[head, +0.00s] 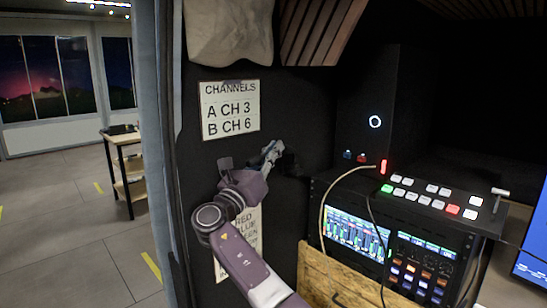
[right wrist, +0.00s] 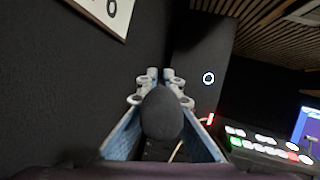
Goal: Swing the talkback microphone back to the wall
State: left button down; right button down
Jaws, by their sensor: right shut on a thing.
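The talkback microphone has a dark rounded foam head (right wrist: 162,114), which sits between the blue fingers of my right gripper (right wrist: 160,80) in the right wrist view. In the head view my right gripper (head: 273,151) is by the dark wall, below the channels sign, and is shut on the microphone. A dark shape (head: 290,163) beside its fingertips appears to be part of the microphone, hard to make out against the black wall. The microphone's arm and mount cannot be made out. My left gripper is not in view.
A sign (head: 230,109) reading channels A and B is on the wall, with another sheet (head: 240,240) partly behind my right arm. A switcher panel (head: 430,196) with lit buttons and cables stands to the right. A small table (head: 122,137) is outside at left.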

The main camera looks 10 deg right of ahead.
jog(key=shift+w+a+f+m+g+h+b, duration=0.1)
jog(key=shift+w+a+m+g+h+b, duration=0.25)
jog(key=shift+g+h+b, duration=0.2)
jog(key=shift+d, duration=0.1)
jog(key=c, duration=2.1)
grip_release()
jog(key=shift+v, duration=3.75)
